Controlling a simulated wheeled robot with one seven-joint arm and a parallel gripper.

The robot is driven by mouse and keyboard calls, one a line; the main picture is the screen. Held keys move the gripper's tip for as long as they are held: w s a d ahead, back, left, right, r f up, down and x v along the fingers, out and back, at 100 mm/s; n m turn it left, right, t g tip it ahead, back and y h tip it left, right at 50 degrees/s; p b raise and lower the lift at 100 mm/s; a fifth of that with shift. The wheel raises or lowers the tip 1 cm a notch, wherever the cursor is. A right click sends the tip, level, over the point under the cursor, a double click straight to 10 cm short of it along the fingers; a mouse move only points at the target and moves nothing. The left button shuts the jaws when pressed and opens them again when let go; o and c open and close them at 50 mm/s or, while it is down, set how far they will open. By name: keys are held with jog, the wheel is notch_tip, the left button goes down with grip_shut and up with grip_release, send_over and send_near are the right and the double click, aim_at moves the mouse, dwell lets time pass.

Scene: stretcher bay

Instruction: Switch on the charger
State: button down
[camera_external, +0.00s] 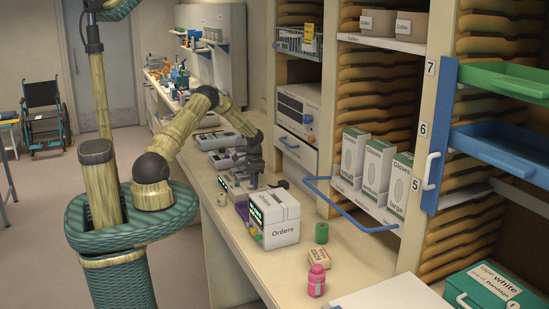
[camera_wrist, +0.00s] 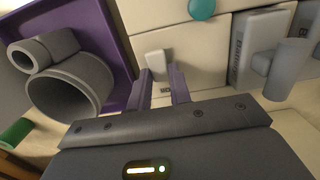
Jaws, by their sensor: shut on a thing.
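The charger (camera_wrist: 195,45) appears to be the cream-coloured unit in the wrist view. A small pale switch (camera_wrist: 158,64) with a dark label stands out from its face. My gripper (camera_wrist: 161,72) has its two purple-grey fingers on either side of the switch and is shut on it. Which way the switch is set cannot be told. In the external view my gripper (camera_external: 252,181) is low over the counter behind the Orders box, and its fingertips are too small to make out. The charger there is largely hidden by my arm.
A purple tray (camera_wrist: 122,42) with grey cylinders lies left of my fingers. A grey labelled block (camera_wrist: 255,48) and a grey cylinder (camera_wrist: 291,68) are close on the right. The Orders box (camera_external: 282,221), pink bottle (camera_external: 316,281) and green cylinder (camera_external: 321,232) stand on the near counter.

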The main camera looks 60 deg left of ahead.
jog(key=c, duration=1.3)
grip_release()
jog(key=shift+r, duration=0.1)
jog(key=r+b, duration=0.1)
jog(key=r, duration=0.4)
jog(key=r+b, duration=0.2)
jog(key=r, duration=0.4)
jog(key=r+b, duration=0.1)
jog(key=r, duration=0.5)
jog(key=shift+w+r+b, duration=0.15)
jog(key=shift+w+b, duration=0.15)
jog(key=shift+w, duration=0.05)
